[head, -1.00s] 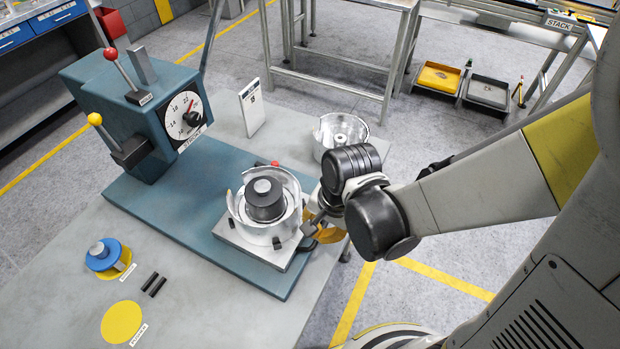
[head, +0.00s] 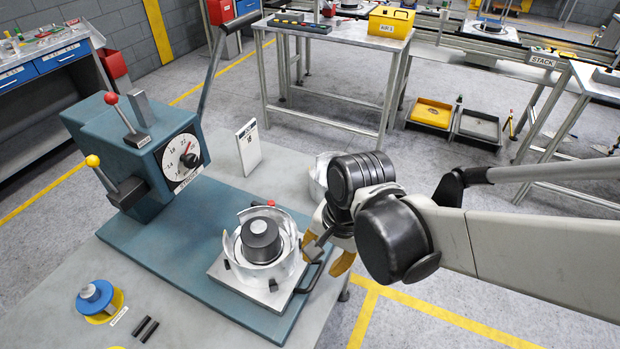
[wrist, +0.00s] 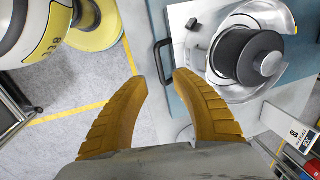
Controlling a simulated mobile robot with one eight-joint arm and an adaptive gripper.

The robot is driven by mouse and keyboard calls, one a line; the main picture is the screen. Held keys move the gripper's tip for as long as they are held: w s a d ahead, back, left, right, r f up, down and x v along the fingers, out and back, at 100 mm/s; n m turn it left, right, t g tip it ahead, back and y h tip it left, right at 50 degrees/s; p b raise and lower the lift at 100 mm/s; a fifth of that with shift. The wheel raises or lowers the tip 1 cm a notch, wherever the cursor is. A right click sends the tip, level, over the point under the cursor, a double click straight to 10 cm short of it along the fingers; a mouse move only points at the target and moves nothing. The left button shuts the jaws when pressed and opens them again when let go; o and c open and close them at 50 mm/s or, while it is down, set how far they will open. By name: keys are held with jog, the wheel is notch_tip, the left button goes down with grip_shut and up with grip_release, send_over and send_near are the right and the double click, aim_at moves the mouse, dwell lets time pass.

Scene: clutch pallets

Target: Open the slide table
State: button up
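The slide table (head: 232,281) is a light metal plate on the blue base of the press. It carries a silver housing (head: 285,266) with a dark round core (head: 261,240). A black bar handle (head: 314,274) sticks out from its right edge. My gripper (head: 328,262) is beside the handle at the plate's right side, its yellow fingers partly hidden by my wrist. In the wrist view my gripper (wrist: 160,80) is open and empty. The black handle (wrist: 158,62) lies just past the gap between the fingertips; I cannot tell whether they touch it.
The press (head: 150,155) with its dial and levers stands at the back left. A white card (head: 249,147) and another silver housing (head: 320,172) are behind the slide table. A blue-topped part (head: 95,297) and two black pins (head: 145,329) lie at the front left. Open floor is on the right.

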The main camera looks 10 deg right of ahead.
jog(key=r, duration=0.4)
jog(key=shift+s+d+r, duration=0.3)
jog(key=shift+d+r, duration=0.05)
jog(key=shift+r, duration=0.05)
jog(key=w+d+r+n+t+h+b, duration=0.1)
jog(key=d+r+n+t+b, duration=0.1)
jog(key=d+n+t, duration=0.4)
jog(key=d+r+n, duration=0.1)
jog(key=d, duration=0.1)
jog(key=shift+w+d+r+h, duration=0.2)
jog(key=shift+d+h, duration=0.1)
jog(key=shift+d, duration=0.05)
